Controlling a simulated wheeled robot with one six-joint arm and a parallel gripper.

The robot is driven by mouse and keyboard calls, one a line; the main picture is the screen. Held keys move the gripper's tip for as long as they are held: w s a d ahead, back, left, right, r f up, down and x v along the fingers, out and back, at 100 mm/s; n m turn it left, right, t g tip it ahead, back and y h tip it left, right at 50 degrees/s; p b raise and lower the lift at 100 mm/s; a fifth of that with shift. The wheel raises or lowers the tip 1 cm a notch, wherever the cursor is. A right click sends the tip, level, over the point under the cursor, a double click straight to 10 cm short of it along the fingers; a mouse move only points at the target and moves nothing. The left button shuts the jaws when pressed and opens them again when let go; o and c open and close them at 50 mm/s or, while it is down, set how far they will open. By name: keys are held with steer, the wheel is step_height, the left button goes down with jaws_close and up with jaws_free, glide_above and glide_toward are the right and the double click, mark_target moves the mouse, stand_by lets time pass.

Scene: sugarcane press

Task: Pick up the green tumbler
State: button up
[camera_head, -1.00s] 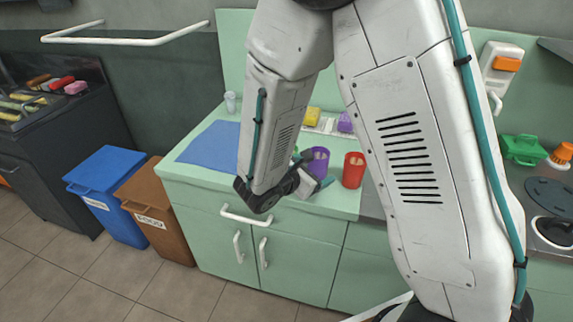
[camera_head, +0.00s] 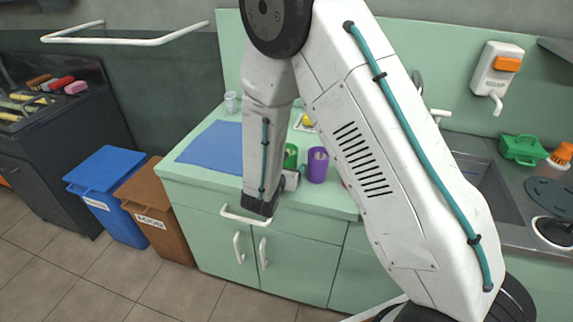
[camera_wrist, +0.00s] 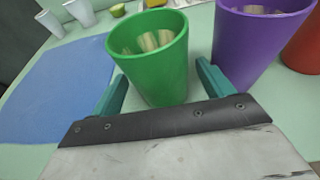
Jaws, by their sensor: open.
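The green tumbler (camera_wrist: 157,68) stands upright on the counter in the wrist view, with pale pieces inside. My gripper (camera_wrist: 162,76) is open, with one teal finger on each side of the tumbler's lower body. The left finger looks very near its wall; a small gap shows at the right finger. I cannot tell whether either touches. In the head view the green tumbler (camera_head: 291,153) shows just right of my forearm, partly hidden by it, and my fingers are mostly hidden there.
A purple tumbler (camera_wrist: 258,45) stands close beyond my right finger, and a red tumbler (camera_wrist: 304,48) is farther right. A blue mat (camera_wrist: 55,92) lies left. White cups (camera_wrist: 80,12) stand at the back left. The sink (camera_head: 485,185) is at right.

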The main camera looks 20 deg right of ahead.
steer(key=shift+x, duration=0.85)
steer(key=c, duration=1.1)
steer(key=shift+r, duration=0.15)
